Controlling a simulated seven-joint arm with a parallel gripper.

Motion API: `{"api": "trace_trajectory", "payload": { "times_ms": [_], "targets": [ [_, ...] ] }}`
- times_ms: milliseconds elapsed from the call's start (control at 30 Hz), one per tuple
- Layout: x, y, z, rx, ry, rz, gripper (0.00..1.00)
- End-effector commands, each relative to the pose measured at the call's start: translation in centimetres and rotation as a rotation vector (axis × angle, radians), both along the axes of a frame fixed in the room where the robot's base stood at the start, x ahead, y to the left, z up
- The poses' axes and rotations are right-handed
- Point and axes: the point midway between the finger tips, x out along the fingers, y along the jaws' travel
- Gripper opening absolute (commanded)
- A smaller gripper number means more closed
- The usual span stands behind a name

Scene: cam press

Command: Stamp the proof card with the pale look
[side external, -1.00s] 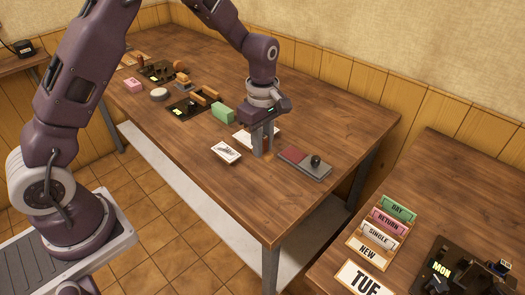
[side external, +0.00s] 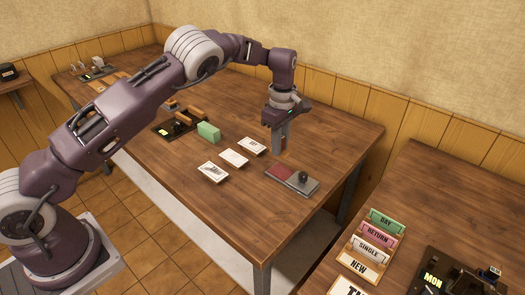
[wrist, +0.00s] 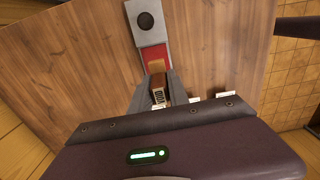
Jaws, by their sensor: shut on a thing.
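My gripper (side external: 281,150) is shut on a small brown stamp (wrist: 157,83), which shows between the fingers in the wrist view. In the side view the stamp is mostly hidden by the fingers. The gripper is just behind the ink pad (side external: 281,172), a red pad with a grey lid (side external: 303,183) beside it bearing a black knob. The red pad also shows in the wrist view (wrist: 155,57), just beyond the fingers. Three white cards with dark marks lie in a row: front (side external: 213,172), middle (side external: 234,159) and back (side external: 252,146). Their print is too small to read.
A green block (side external: 208,132) stands left of the cards, near a dark tray (side external: 163,130) with wooden-handled things. A side table at right holds a rack of coloured cards (side external: 371,240) and a dark block reading MON (side external: 433,280).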

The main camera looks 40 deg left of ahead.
Motion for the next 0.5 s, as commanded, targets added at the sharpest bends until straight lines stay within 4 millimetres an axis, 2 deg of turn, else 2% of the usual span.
{"api": "trace_trajectory", "payload": {
  "times_ms": [167, 500],
  "targets": [
    [0.6, -0.5, -0.8, 0.0, -0.001, -0.021, 0.0],
    [0.6, -0.4, -5.0, 0.0, -0.002, -0.019, 0.0]
  ]
}}
